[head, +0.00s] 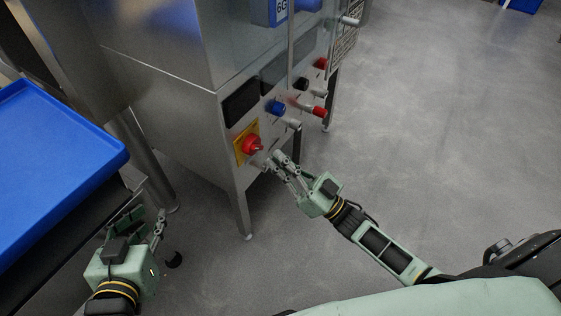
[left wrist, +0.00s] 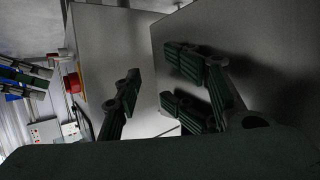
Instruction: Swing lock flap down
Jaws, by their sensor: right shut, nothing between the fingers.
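A red rotary switch (head: 251,144) sits on a yellow plate (head: 240,133) low on the steel machine's front panel. A small grey piece (head: 259,158), possibly the lock flap, shows just below the switch; its exact position is hard to tell. My right gripper (head: 276,159) is shut and empty, its fingertips close beside the switch and this piece; contact cannot be told. In the left wrist view the right gripper's fingers (left wrist: 27,80) show at the left edge, near a red knob (left wrist: 72,83). My left gripper (head: 150,226) is low at the left, fingers apart and empty, also in its wrist view (left wrist: 165,95).
The steel machine (head: 180,110) stands on legs, with blue, black and red knobs (head: 320,112) along its panel. A blue tray (head: 60,165) lies at the left, close to my left gripper. The grey floor (head: 430,130) at the right is clear.

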